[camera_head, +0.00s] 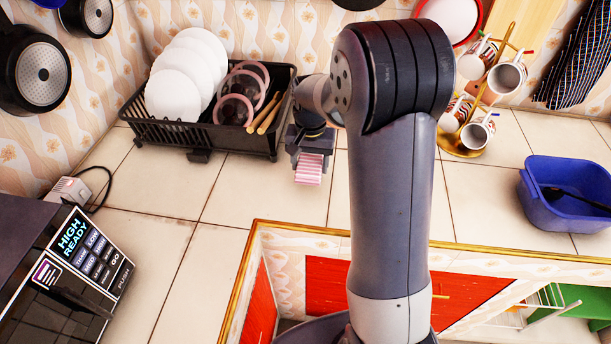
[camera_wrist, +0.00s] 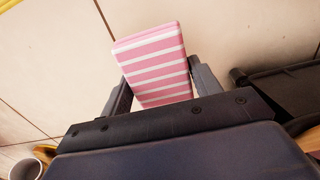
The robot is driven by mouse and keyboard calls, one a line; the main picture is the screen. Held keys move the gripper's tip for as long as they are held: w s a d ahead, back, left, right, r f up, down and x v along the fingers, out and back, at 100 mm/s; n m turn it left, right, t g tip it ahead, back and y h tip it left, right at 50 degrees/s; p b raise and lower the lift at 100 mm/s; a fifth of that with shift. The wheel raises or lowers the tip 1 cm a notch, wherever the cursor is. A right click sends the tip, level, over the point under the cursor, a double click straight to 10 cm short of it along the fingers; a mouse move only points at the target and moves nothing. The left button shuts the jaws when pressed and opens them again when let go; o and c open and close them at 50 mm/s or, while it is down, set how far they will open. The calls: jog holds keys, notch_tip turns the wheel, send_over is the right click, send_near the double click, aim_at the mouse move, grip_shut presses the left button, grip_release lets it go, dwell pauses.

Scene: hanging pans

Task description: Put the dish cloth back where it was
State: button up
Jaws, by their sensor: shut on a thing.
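The dish cloth (camera_head: 309,170) is a folded pink block with white stripes. In the wrist view, the same pink and white cloth (camera_wrist: 155,65) sits between the two fingers. My gripper (camera_head: 311,158) is shut on it, just right of the dish rack and over the tiled counter. In the wrist view my gripper (camera_wrist: 160,84) has one finger on each side of the cloth. I cannot tell whether the cloth touches the counter.
The black dish rack (camera_head: 180,140) holds white plates, clear reddish-rimmed dishes and wooden utensils. A mug tree (camera_head: 463,151) with several mugs and a blue basin (camera_head: 552,215) stand at the right. A microwave (camera_head: 60,270) is at the left. Counter tiles (camera_head: 250,195) in front of the rack are clear.

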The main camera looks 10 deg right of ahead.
aim_at(310, 161)
jog(key=shift+f, duration=2.45)
jog(key=shift+f, duration=0.15)
jog(key=o, duration=0.9)
jog(key=shift+o, duration=0.2)
notch_tip(310, 161, up, 12)
jog(key=shift+r, duration=0.2)
